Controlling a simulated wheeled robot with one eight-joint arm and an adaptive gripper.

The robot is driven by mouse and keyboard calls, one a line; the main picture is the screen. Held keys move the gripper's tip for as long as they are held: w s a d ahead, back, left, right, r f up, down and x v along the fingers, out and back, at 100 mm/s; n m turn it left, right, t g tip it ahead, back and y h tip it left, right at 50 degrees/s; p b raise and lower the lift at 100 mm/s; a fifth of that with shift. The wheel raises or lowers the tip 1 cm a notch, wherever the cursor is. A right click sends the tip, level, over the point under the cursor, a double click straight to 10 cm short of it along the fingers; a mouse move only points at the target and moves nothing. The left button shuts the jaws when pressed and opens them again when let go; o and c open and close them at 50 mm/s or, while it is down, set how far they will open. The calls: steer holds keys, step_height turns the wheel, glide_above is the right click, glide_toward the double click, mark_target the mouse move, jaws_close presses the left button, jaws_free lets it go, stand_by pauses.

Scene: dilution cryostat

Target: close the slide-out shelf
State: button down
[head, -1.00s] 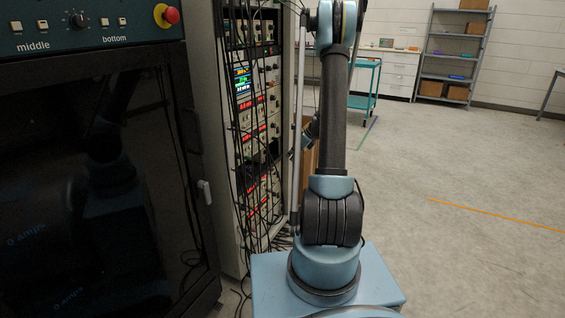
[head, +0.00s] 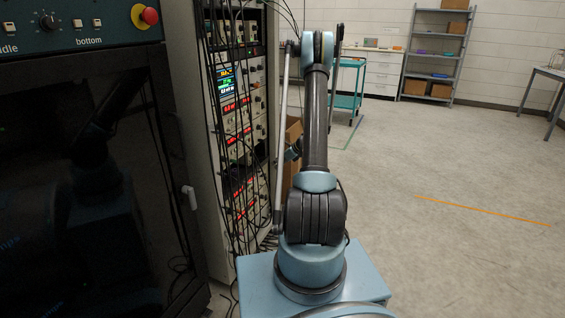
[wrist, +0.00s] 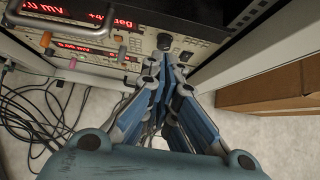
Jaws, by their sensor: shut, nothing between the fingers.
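The slide-out shelf cannot be clearly told apart from the instruments in either view. The instrument rack (head: 185,120) stands left of my arm, with red-lit instruments and hanging black cables on its face. In the wrist view, my gripper (wrist: 167,78) has its blue-padded fingers together and empty. Its tips point at the lower front of an instrument with red displays (wrist: 135,30), near its dark knob. I cannot tell whether they touch it. In the head view my gripper is not clearly seen.
A dark cabinet (head: 70,190) with a red button (head: 149,16) stands close on the left. A brown cardboard box (wrist: 270,85) lies right of the rack post (wrist: 240,50). Loose cables (wrist: 35,115) lie on the floor. Open floor (head: 440,160) extends to the right.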

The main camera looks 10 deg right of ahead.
mark_target(262, 163)
steer(key=shift+w+a+f, duration=0.2)
steer(key=shift+w+a, duration=0.5)
steer(key=shift+a, duration=0.3)
steer(key=shift+w+a+f, duration=0.2)
steer(key=shift+w+a, duration=0.45)
steer(key=shift+a, duration=0.35)
steer(key=shift+w+a, duration=0.9)
steer(key=shift+a, duration=0.3)
